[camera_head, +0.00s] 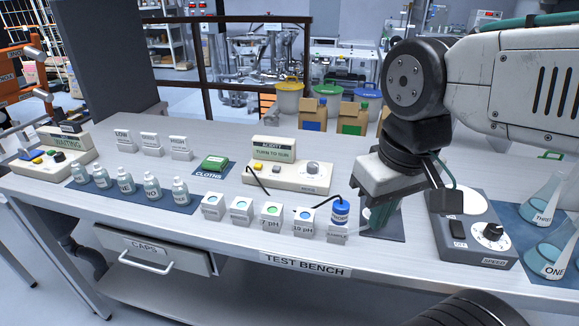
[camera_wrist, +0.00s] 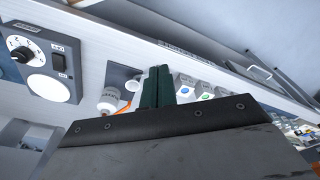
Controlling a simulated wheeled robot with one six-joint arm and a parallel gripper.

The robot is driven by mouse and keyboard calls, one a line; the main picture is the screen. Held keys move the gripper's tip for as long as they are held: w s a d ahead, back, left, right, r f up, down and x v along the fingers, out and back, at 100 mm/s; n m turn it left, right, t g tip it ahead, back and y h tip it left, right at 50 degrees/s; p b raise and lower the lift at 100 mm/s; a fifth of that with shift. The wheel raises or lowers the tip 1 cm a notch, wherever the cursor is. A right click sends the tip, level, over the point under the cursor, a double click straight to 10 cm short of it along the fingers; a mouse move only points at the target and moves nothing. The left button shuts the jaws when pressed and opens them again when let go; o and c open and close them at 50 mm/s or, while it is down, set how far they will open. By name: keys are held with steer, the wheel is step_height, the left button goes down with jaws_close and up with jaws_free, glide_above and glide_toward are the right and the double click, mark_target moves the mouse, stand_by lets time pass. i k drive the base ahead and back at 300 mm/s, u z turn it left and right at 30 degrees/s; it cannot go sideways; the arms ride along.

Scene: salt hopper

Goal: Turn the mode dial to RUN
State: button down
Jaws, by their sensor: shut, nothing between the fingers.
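A beige control box (camera_head: 285,182) stands at the middle of the bench in the head view. Its display (camera_head: 273,149) reads "TURN TO RUN". A round dial (camera_head: 313,168) sits at the right of its panel, beside yellow and pale buttons; its setting is too small to read. My gripper (camera_head: 381,216) points down at the right of this box, over a dark mat and apart from the dial. Its green fingers also show in the wrist view (camera_wrist: 158,86), pressed together and empty. The control box is not clearly seen in the wrist view.
A stirrer with a speed knob (camera_head: 492,233) and flasks (camera_head: 546,199) stand right. A green cloth pack (camera_head: 211,163) lies left of the box.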

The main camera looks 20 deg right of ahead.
mark_target(312, 168)
steer(key=z, duration=0.5)
steer(key=k, duration=1.2)
steer(key=u, duration=0.35)
steer(key=i, duration=1.5)
steer(key=z, duration=0.3)
